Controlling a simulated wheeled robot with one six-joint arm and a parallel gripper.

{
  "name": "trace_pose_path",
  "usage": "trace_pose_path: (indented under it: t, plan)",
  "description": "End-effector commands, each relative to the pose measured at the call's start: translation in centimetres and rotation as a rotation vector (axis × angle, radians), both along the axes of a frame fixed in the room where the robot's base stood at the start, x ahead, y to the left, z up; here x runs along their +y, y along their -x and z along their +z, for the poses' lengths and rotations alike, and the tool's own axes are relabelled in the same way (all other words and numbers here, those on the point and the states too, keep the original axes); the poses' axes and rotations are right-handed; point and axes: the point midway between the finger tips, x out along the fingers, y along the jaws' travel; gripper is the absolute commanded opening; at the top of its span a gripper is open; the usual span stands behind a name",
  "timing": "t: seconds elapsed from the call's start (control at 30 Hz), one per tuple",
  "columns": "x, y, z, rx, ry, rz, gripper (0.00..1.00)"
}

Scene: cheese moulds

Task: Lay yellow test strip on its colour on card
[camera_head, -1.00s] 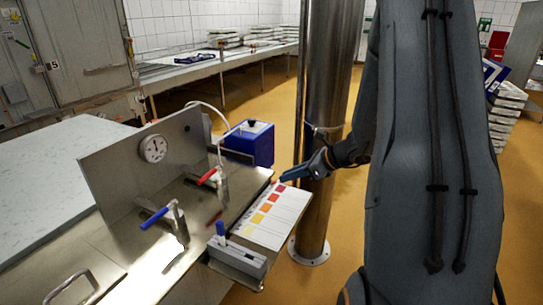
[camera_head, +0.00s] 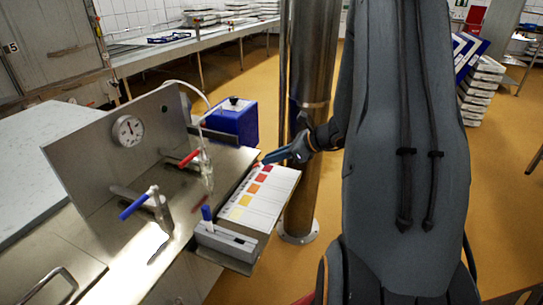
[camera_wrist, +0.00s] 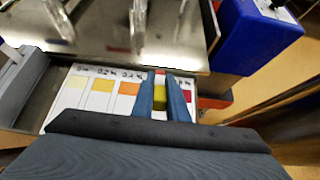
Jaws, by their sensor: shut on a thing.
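The colour card (camera_head: 272,203) lies flat at the bench edge, with patches running from pale yellow at the near end to dark red at the far end. In the wrist view the card (camera_wrist: 95,110) shows pale yellow, yellow and orange patches left of the fingers and dark red to the right. My gripper (camera_head: 265,162) is over the card's far end. In the wrist view my gripper (camera_wrist: 161,98) is shut on the yellow test strip (camera_wrist: 160,96), which shows between the blue fingers. The fingers hide the patch behind them. I cannot tell whether the strip touches the card.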

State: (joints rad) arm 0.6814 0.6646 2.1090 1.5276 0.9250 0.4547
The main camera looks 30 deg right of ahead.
Motion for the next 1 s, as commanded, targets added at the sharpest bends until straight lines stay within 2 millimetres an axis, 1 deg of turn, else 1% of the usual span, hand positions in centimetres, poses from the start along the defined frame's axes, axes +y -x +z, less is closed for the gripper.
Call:
trace_pose_path:
  t: [0.03,0.1,0.5,0.63,0.9,0.93,1.0]
  plan:
    - [0.0,0.0,-0.6,0.001,-0.001,-0.001,0.0]
    - [0.0,0.0,-1.1,0.001,-0.001,-0.001,0.0]
    - [0.0,0.0,-3.7,0.001,-0.001,-0.001,0.0]
    - [0.0,0.0,-4.0,0.001,-0.001,-0.001,0.0]
    - [0.0,0.0,-4.0,0.001,-0.001,-0.001,0.0]
    - [0.0,0.0,-4.0,0.001,-0.001,-0.001,0.18]
    - [0.0,0.0,-4.0,0.0,0.0,0.0,0.3]
